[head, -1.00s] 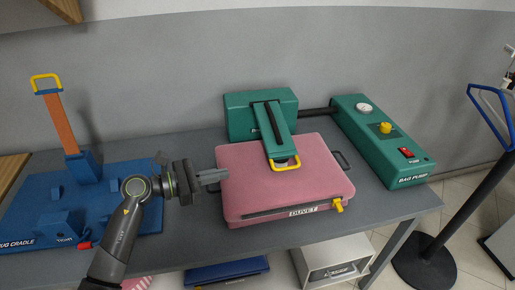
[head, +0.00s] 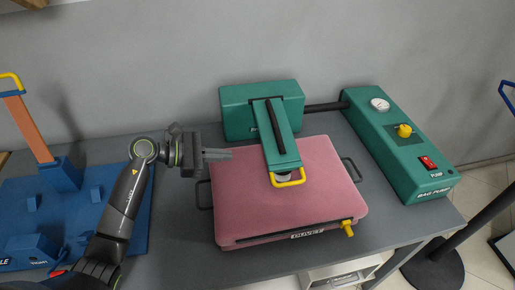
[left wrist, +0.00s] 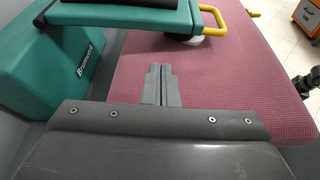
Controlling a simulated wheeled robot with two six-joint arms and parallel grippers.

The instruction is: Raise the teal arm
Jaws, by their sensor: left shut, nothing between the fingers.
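The teal arm (head: 272,130) reaches forward from a teal housing (head: 235,112) and lies low over the pink duvet bag (head: 240,200). A yellow handle (head: 288,179) is at its front end, above the bag. My left gripper (head: 228,154) is shut and empty, left of the teal arm and over the bag's back left corner, apart from the handle. In the left wrist view, the shut fingers (left wrist: 161,85) point over the pink bag, with the teal arm (left wrist: 150,15) and yellow handle (left wrist: 214,20) beyond.
A teal bag pump (head: 400,150) with gauge, yellow knob and red switch stands at right, joined to the housing by a dark tube (head: 322,107). A blue rug cradle (head: 90,205) with an orange lever is at left. Grey table (head: 190,235) shows bare in front.

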